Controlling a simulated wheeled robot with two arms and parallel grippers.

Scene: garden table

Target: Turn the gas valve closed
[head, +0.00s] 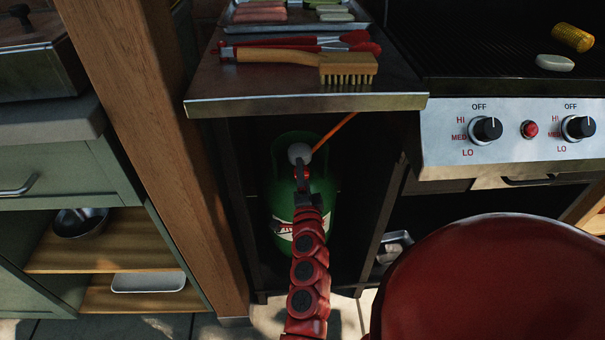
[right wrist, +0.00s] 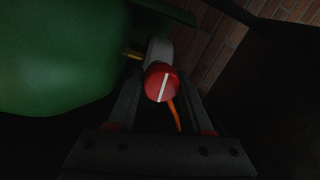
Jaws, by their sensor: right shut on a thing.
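The green gas bottle (head: 285,200) stands in the open cabinet under the side shelf. A grey regulator (head: 299,152) sits on its top, with an orange hose (head: 335,131) running up to the right. In the right wrist view the valve knob (right wrist: 161,83) is red with a white line, standing slightly tilted from upright. My right gripper (right wrist: 160,100) reaches into the cabinet and is shut on the knob, one finger on each side. In the head view the gripper (head: 302,182) hides most of the knob. My left gripper is not in view.
The side shelf (head: 300,104) overhangs the bottle and holds a wooden brush (head: 345,68), red tongs (head: 300,45) and a food tray. A wooden post (head: 160,130) stands left of the cabinet. The grill's control panel (head: 515,135) is at the right. Dark cabinet walls flank the bottle.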

